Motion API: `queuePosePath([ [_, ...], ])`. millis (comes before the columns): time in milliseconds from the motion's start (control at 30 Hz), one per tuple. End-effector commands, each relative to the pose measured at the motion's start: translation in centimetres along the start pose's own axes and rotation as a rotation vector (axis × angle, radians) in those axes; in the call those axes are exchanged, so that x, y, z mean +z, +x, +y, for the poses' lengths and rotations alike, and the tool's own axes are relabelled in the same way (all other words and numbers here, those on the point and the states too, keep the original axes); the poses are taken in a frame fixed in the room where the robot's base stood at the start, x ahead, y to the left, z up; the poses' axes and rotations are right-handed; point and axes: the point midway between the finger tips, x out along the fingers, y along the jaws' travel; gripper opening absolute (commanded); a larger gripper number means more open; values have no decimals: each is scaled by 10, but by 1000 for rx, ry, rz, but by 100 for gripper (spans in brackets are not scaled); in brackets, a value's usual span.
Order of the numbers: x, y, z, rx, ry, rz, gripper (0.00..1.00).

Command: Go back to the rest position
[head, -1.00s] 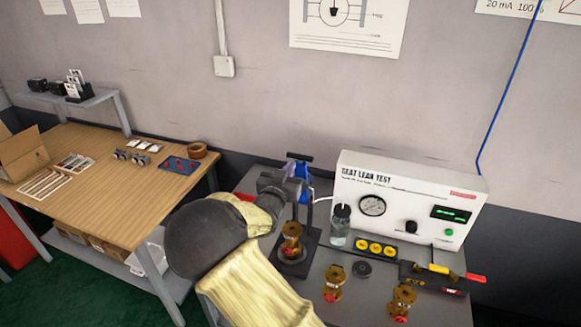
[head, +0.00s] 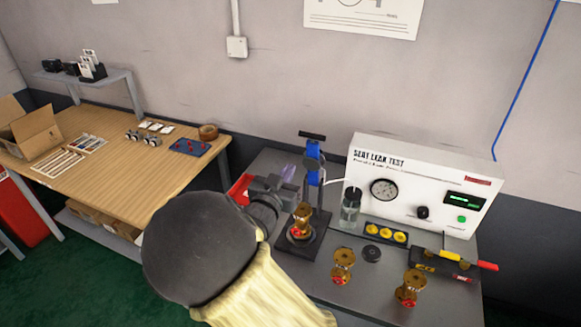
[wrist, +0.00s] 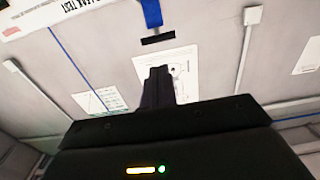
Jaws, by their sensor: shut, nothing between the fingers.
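My arm reaches up from the bottom of the head view toward the grey bench. My gripper (head: 286,186) is at its far end, left of the clamp stand with the blue part (head: 313,160) and its brass valve (head: 301,222). In the wrist view my gripper (wrist: 158,72) shows dark fingers closed together, with nothing between them. The wrist view faces the wall and its posters. The arm hides part of the bench's left side.
The seat leak test box (head: 420,190) stands at the back of the bench. A bottle (head: 350,206), two more brass valves (head: 343,266), a tray of yellow pieces (head: 386,234) and tools (head: 455,263) are nearby. A wooden table (head: 110,165) stands at left. Open air lies above the bench.

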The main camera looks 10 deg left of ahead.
Motion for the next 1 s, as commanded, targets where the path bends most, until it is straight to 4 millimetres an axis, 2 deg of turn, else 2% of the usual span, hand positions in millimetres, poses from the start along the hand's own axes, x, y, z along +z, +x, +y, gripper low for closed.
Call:
queuePosePath([
  [267, 7, 8, 10, -1, 0, -51, 0],
  [400, 27, 22, 33, -17, 5, -193, 0],
  [567, 54, 28, 67, -59, 17, -412, 0],
  [767, 77, 13, 106, -125, 28, -662, 0],
  [1000, 87, -25, 160, -192, 18, -921, 0],
])
